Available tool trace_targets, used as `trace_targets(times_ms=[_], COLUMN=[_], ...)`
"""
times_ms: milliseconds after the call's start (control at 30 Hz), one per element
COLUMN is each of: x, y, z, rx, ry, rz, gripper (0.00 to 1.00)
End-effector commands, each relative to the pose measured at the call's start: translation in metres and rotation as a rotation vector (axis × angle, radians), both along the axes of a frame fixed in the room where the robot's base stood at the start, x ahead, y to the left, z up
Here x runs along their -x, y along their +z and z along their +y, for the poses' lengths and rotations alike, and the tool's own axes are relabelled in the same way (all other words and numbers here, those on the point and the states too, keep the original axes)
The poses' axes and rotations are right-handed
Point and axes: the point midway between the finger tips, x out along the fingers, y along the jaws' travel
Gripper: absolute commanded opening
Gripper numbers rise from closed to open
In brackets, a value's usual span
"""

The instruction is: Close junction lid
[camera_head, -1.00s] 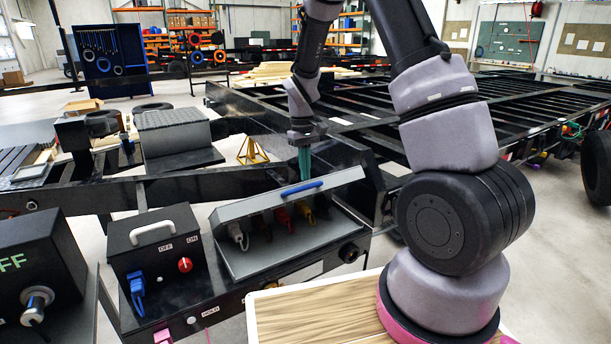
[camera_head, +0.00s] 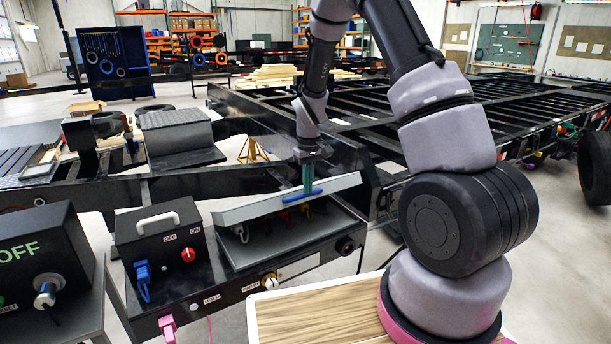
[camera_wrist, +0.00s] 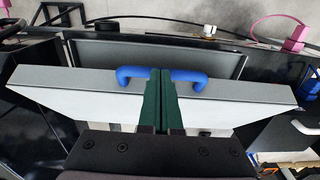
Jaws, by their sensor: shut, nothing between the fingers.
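The junction lid (camera_head: 250,208) is a grey panel with a blue handle (camera_head: 303,195), tilted partly open over the junction box (camera_head: 330,232). Connectors (camera_head: 306,208) show in the gap below it. My gripper (camera_head: 308,190) has green fingers, shut and empty, pointing down at the lid by the handle. In the wrist view the fingers (camera_wrist: 160,100) cross in front of the middle of the blue handle (camera_wrist: 131,74) and overlap the grey lid (camera_wrist: 60,85). I cannot tell whether they press on it.
To the left stands a black box (camera_head: 158,240) with a white handle, a blue plug and a red knob. A box marked OFF (camera_head: 40,255) is farther left. A wooden board (camera_head: 310,318) lies in front. The dark trailer frame (camera_head: 480,100) fills the back.

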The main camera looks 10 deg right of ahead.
Motion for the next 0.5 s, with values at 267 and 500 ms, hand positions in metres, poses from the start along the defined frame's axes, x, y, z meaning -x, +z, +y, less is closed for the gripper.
trace_targets(times_ms=[267,500], x=[0.02,0.031], y=[-0.059,-0.104], z=[-0.008,-0.012], rx=[0.001,0.001], ry=[0.001,0.001], rz=[0.008,0.006], gripper=[0.0,0.0])
